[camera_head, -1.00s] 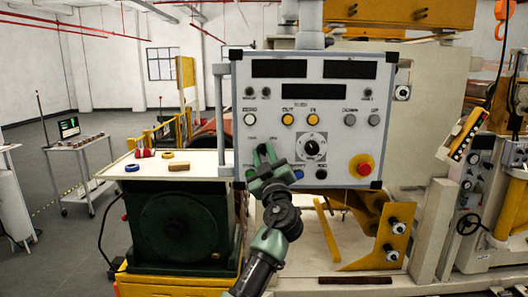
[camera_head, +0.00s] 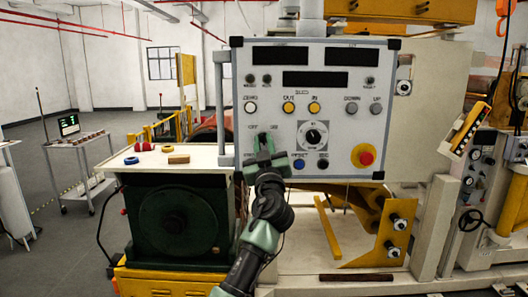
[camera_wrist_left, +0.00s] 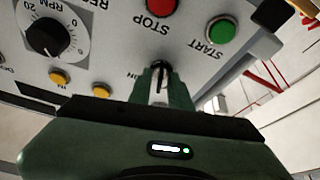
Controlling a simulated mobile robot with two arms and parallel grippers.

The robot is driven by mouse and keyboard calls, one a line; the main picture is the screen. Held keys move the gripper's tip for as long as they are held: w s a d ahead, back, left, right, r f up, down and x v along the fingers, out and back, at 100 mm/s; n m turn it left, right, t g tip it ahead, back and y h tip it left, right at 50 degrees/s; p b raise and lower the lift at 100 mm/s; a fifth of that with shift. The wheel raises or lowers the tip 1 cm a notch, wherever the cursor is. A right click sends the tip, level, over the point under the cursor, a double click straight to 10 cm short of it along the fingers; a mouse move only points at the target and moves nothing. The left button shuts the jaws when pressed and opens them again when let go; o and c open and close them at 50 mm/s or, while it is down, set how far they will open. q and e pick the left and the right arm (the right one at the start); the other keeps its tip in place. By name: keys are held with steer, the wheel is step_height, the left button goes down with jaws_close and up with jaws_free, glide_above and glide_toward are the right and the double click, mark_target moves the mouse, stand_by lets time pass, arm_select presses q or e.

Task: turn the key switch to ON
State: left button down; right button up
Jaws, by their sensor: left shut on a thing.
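The key switch (camera_wrist_left: 160,68) is on the grey control panel, with a dark round top and a pale metal part showing in the left wrist view. In the head view it is hidden behind my left gripper (camera_head: 265,146), under the small OFF and ON labels (camera_head: 264,127). My left gripper (camera_wrist_left: 159,84) is shut on the key at the panel's lower left. The fingers hide most of the key, so I cannot tell which way it points. My right gripper is not in view.
The control panel (camera_head: 226,120) has displays and buttons. Beside the key are a black dial (camera_head: 312,135), a blue button (camera_head: 299,164) and a red emergency stop (camera_head: 365,156). The left wrist view shows a red STOP button (camera_wrist_left: 162,5) and a green START button (camera_wrist_left: 222,29).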

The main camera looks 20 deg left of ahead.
arm_select(q)
steer(key=shift+a+m+t+h+p, duration=0.15)
steer(key=shift+m+h+p, duration=0.95)
steer(key=shift+m, duration=1.1)
steer(key=shift+m+t+h+p, duration=0.2)
steer(key=shift+m+h+p, duration=0.85)
steer(key=shift+m, duration=1.15)
steer(key=shift+a+m+t+h+p, duration=0.15)
steer(key=shift+m+h+p, duration=0.95)
steer(key=shift+m, duration=1.1)
steer(key=shift+d, duration=0.1)
steer(key=shift+f, duration=0.1)
steer(key=c, duration=1.6)
jaws_free()
steer(key=shift+s, duration=0.15)
